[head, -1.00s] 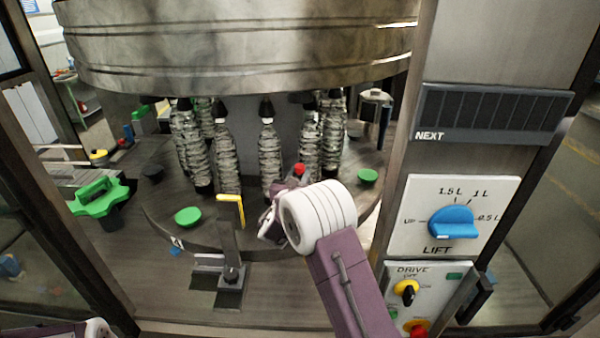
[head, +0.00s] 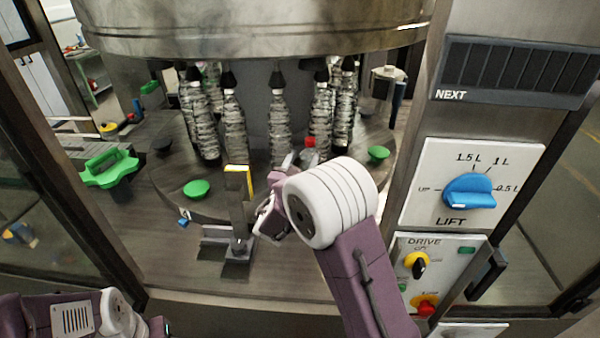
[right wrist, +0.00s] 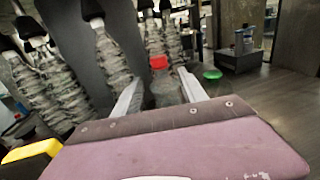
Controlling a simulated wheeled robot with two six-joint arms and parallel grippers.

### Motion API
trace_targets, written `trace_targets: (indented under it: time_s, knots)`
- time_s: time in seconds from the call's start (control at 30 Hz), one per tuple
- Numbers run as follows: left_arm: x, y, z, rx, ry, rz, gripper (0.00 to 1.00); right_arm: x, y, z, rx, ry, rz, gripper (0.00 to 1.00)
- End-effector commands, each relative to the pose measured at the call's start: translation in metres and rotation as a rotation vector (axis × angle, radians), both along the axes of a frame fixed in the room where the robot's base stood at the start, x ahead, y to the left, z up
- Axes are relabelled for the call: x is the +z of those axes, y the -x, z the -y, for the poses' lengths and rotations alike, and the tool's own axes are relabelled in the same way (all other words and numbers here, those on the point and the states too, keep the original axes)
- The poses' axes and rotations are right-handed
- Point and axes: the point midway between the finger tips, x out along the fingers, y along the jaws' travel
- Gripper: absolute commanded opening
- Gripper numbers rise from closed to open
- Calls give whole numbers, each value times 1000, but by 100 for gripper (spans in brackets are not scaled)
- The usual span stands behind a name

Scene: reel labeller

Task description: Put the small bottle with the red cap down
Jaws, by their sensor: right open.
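The small bottle (head: 308,154) with the red cap (head: 309,142) stands upright on the round table of the machine, in front of the hanging bottles. Its lower part is hidden in the head view by my right gripper (head: 287,166). In the right wrist view the bottle (right wrist: 166,92) shows between and just beyond the two pale fingers of my right gripper (right wrist: 160,92). The fingers are spread, with a gap to the bottle on either side. Of my left arm only a part shows at the lower left of the head view; its fingers are out of the picture.
Several wrinkled clear bottles (head: 280,130) with black tops hang behind the small bottle. Green discs (head: 378,153) lie on the round table (head: 172,183). A bracket with a yellow-edged plate (head: 239,185) stands left of my right gripper. The control panel (head: 470,190) is at the right.

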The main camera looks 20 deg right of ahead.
Motion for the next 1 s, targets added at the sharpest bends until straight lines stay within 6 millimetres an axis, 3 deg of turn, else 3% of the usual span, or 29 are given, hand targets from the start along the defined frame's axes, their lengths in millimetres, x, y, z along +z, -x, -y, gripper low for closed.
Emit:
trace_targets:
  time_s: [0.1,0.27,0.77,0.87,0.97,1.0]
  knots:
    - [-11,0,0,0,0,0,0,-2,20,-16,4,1,1,49]
    - [-14,0,0,0,0,0,0,-1,34,-26,0,-1,-1,49]
    - [-13,0,0,0,0,0,0,-1,37,-25,-6,-6,-3,49]
    - [-13,0,0,0,0,0,0,-17,53,-4,-88,-94,-33,49]
    - [-13,0,0,0,0,0,0,-60,99,34,-298,-336,-84,49]
    - [-13,0,0,0,0,0,0,-83,127,47,-412,-473,-95,49]
